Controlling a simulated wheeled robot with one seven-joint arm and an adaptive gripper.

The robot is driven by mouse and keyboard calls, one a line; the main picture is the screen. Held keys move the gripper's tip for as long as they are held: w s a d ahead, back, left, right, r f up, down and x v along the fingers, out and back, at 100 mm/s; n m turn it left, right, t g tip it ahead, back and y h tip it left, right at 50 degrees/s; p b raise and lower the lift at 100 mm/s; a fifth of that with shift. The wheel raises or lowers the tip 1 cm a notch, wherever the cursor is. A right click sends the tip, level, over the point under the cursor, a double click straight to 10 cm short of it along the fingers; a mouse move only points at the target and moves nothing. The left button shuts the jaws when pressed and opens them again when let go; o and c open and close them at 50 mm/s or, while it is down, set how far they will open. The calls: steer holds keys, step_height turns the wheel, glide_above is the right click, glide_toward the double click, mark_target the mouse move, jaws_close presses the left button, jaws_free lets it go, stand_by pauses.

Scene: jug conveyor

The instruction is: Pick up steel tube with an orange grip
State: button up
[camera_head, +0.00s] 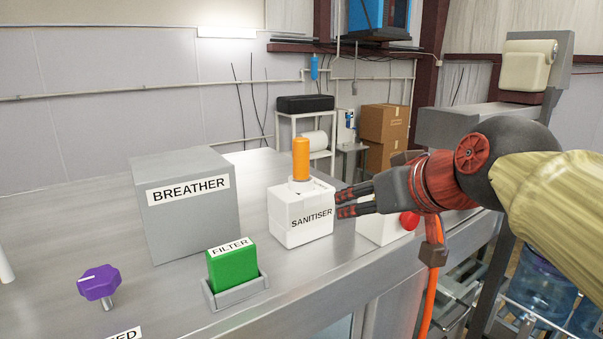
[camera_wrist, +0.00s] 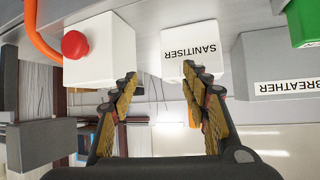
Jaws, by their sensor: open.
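The steel tube's orange grip (camera_head: 301,158) stands upright in a white collar on top of the white box labelled SANITISER (camera_head: 301,222). The steel part is hidden below the grip. My gripper (camera_head: 341,203) is open and empty, its fingers pointing left at the right edge of this box, lower than the orange grip. In the wrist view, which is upside down, the open fingers (camera_wrist: 160,77) lie in front of the SANITISER box (camera_wrist: 190,55).
A grey BREATHER box (camera_head: 187,210) stands left of the SANITISER box. A green FILTER block (camera_head: 231,268) in a grey holder and a purple knob (camera_head: 99,283) are nearer. A white box with a red button (camera_wrist: 75,44) stands beside the SANITISER box, partly behind my gripper.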

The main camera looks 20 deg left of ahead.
mark_target(305, 152)
steer(key=w+a+r, duration=0.1)
steer(key=a+r, duration=0.1)
steer(key=a, duration=0.1)
steer(key=w+a+r+n+y, duration=0.1)
steer(key=a+r, duration=0.2)
steer(key=a+r+n+y, duration=0.1)
steer(key=a+r, duration=0.2)
steer(key=shift+w+a+r, duration=0.15)
steer(key=shift+w+r, duration=0.05)
steer(key=shift+w, duration=0.2)
steer(key=shift+w+a+y, duration=0.15)
steer(key=shift+a+y, duration=0.05)
steer(key=shift+y, duration=0.1)
steer(key=p+x, duration=0.1)
steer(key=x, duration=0.6)
steer(key=shift+w+d+f+p, duration=0.15)
steer(key=shift+w+f+p, duration=0.1)
steer(key=shift+p, duration=0.1)
steer(key=shift+s+d+r, duration=0.1)
steer(key=shift+s+d, duration=0.05)
steer(key=shift+c, duration=1.7)
jaws_close()
